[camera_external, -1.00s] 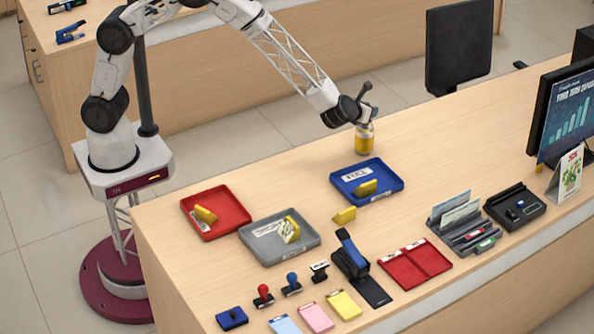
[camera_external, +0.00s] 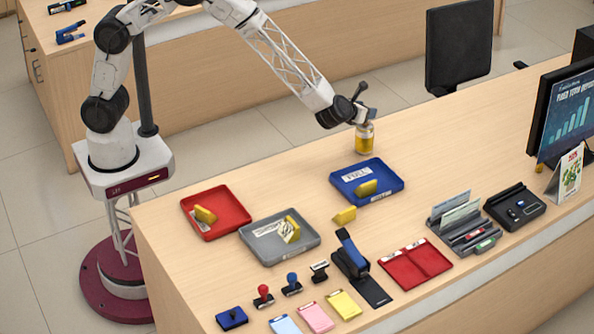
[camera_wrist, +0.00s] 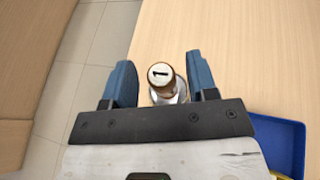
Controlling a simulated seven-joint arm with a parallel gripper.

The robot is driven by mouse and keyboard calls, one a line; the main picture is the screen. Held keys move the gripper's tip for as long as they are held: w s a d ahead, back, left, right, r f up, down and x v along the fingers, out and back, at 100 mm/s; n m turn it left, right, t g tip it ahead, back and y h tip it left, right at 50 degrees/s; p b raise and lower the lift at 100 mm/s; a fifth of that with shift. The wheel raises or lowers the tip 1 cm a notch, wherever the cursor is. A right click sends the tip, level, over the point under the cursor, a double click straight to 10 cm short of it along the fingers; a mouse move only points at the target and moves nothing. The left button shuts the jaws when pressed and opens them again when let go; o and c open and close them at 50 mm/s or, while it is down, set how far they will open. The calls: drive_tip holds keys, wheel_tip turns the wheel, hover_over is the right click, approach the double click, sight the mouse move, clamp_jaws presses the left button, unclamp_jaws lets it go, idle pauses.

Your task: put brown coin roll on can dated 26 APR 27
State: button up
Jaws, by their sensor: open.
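A brown coin roll (camera_wrist: 165,92) with a pale end marked "1" stands between my gripper's fingers in the wrist view. It appears to sit on something round and silvery. In the external view, a yellowish can (camera_external: 364,143) stands on the counter behind the blue tray. No date can be read on it. My gripper (camera_wrist: 158,62) is open, one blue finger on each side of the roll, with visible gaps. In the external view my gripper (camera_external: 367,116) is just above the can and hides the roll there.
A blue tray (camera_external: 345,187) labelled "FULL", a grey tray (camera_external: 262,254) and a red tray (camera_external: 232,207) each hold a yellow piece. Another yellow piece (camera_external: 344,216) lies on bare counter. Stamps, pads and a stapler (camera_external: 352,256) fill the front. The counter right of the can is clear.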

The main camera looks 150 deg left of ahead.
drive_tip(key=v, duration=0.9)
drive_tip(key=shift+d, duration=0.2)
drive_tip(key=shift+w, duration=0.1)
idle(0.5)
drive_tip(key=s+d+r+n+t+h, duration=0.1)
drive_tip(key=d+r+n+h, duration=0.3)
drive_tip(key=d, duration=0.7)
drive_tip(key=s+d+r+n+y, duration=0.1)
drive_tip(key=d+r, duration=0.5)
drive_tip(key=d, duration=0.6)
drive_tip(key=s+d+r+n+t+h, duration=0.1)
drive_tip(key=d+r+n+h, duration=0.3)
drive_tip(key=d, duration=0.7)
drive_tip(key=s+d+r+n+t+h, duration=0.1)
drive_tip(key=s+d+n+h, duration=0.1)
drive_tip(key=s+d, duration=0.5)
drive_tip(key=s+d+r+n+t+h, duration=0.1)
drive_tip(key=s+d, duration=0.6)
drive_tip(key=d, duration=0.9)
drive_tip(key=s+d+r+n+t+h, duration=0.1)
drive_tip(key=s+d+n+t+h, duration=0.1)
drive_tip(key=s+d, duration=0.6)
drive_tip(key=d+h, duration=0.1)
drive_tip(key=d, duration=0.3)
drive_tip(key=shift+r+n, duration=0.2)
drive_tip(key=shift+n, duration=0.2)
